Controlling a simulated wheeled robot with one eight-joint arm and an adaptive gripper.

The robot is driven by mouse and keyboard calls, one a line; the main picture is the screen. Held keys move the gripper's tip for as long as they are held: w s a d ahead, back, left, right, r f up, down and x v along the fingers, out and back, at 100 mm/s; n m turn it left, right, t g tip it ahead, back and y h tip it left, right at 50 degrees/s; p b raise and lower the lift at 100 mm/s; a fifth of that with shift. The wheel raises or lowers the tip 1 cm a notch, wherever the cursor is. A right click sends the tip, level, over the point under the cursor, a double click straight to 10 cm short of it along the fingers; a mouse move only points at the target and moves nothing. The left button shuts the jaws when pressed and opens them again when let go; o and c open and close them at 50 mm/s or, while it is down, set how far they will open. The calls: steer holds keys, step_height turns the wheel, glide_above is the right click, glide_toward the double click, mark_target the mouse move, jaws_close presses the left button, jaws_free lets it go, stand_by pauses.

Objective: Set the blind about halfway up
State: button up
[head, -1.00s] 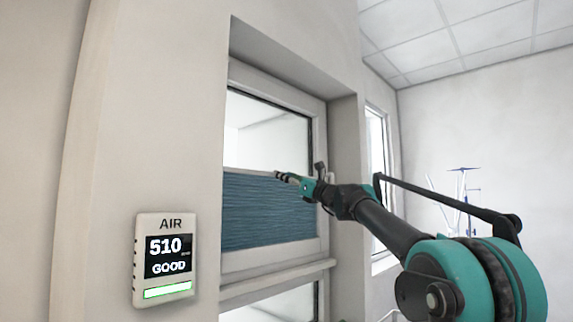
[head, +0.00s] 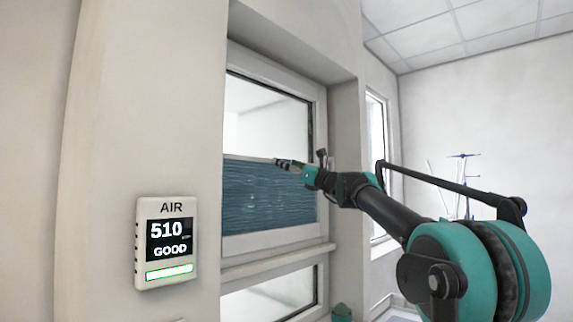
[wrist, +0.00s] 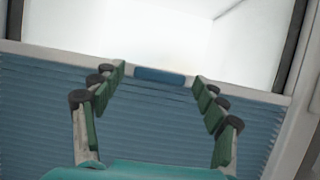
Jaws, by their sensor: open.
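The blind (head: 265,198) is a blue pleated panel over the lower part of the window pane, with clear glass above it. In the wrist view, the blind (wrist: 150,115) has a pale rail (wrist: 40,50) along its top edge, with a short blue handle (wrist: 160,75) at the middle of that rail. My gripper (head: 281,162) is at the top edge of the blind in the head view. In the wrist view, my gripper (wrist: 160,78) is open, with one fingertip on each side of the handle. I cannot tell whether the fingers touch it.
The white window frame (head: 318,120) sits in a recess in the wall. A ledge (head: 275,262) and a lower pane are below the blind. An air monitor (head: 166,243) reading 510 GOOD is on the wall at left. Open room lies to the right.

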steer(key=v, duration=1.1)
steer(key=shift+s+d+f, duration=0.1)
steer(key=s+a+f+n+g+h, duration=0.1)
steer(key=s+f+n+g+h, duration=0.25)
steer(key=f, duration=1.05)
steer(key=s+a+f+n+g+h, duration=0.15)
steer(key=s+f+n, duration=0.45)
steer(key=f, duration=0.8)
steer(key=s+a+f+n+g+h, duration=0.1)
steer(key=s+f+n+g+h, duration=0.15)
steer(key=f+n, duration=0.75)
steer(key=s+d+f+n+g+h, duration=0.1)
steer(key=s+d+f, duration=0.4)
steer(key=f, duration=0.5)
steer(key=s+d+f+n+g+h, duration=0.1)
steer(key=s+d+f+n+h, duration=0.2)
steer(key=s+d+f+h, duration=0.2)
steer(key=s+d+f+n+g+h, duration=0.1)
steer(key=s+d+f+n+h, duration=0.2)
steer(key=s+f, duration=0.6)
step_height(320, 180, down, 7)
steer(key=d, duration=0.2)
steer(key=shift+s+d, duration=0.2)
steer(key=shift+d, duration=0.05)
steer(key=shift+g, duration=0.25)
